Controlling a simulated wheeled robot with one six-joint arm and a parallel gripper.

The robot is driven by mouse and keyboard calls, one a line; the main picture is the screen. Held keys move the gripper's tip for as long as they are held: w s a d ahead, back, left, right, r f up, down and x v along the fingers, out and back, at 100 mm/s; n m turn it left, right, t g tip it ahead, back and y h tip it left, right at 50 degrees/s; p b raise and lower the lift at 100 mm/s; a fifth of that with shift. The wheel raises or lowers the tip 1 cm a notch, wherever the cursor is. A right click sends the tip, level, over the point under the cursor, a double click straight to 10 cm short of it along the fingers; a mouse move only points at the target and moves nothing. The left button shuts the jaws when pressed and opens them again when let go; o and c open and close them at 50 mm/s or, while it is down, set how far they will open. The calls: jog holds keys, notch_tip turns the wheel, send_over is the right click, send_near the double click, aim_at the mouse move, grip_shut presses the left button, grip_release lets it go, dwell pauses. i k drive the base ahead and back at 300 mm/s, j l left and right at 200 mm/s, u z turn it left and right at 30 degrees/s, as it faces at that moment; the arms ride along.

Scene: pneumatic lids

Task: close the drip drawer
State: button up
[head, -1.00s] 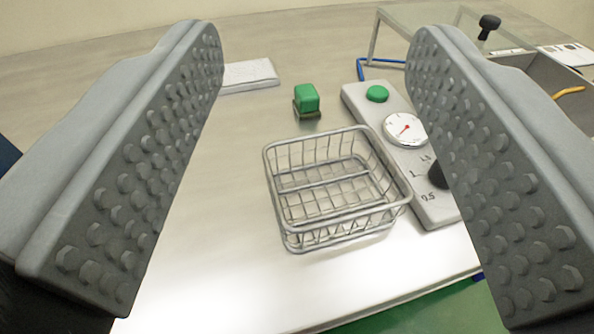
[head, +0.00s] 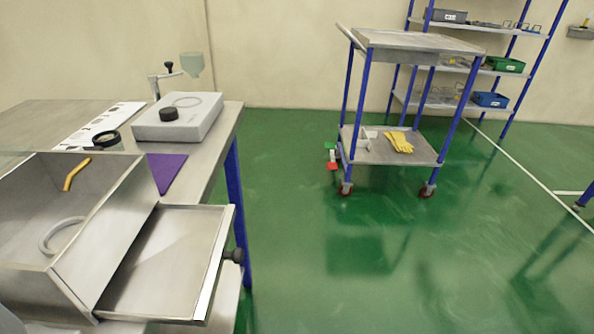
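The drip drawer (head: 165,262) is a shallow metal tray at the lower left. It is pulled out to the right from the base of an open metal box (head: 110,235). Its bare floor shows, and a dark round knob (head: 233,256) sits on its right-hand front, out past the table edge. The drawer looks empty. My gripper is not visible in this view, so its opening and its distance from the drawer do not show.
A yellow curved piece (head: 75,175) and a pale ring (head: 58,236) lie in the box. A grey unit (head: 180,118) and purple mat (head: 165,172) are on the table. Green floor (head: 300,240) is clear right of the drawer. A blue-legged trolley (head: 395,150) stands beyond.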

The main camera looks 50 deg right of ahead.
aim_at(170, 273)
jog(key=z, duration=0.65)
jog(key=k+l+u, duration=0.1)
jog(key=k+l, duration=0.15)
jog(key=k, duration=0.15)
jog(key=k+l+u, duration=0.1)
jog(key=k, duration=0.35)
jog(key=l, duration=0.1)
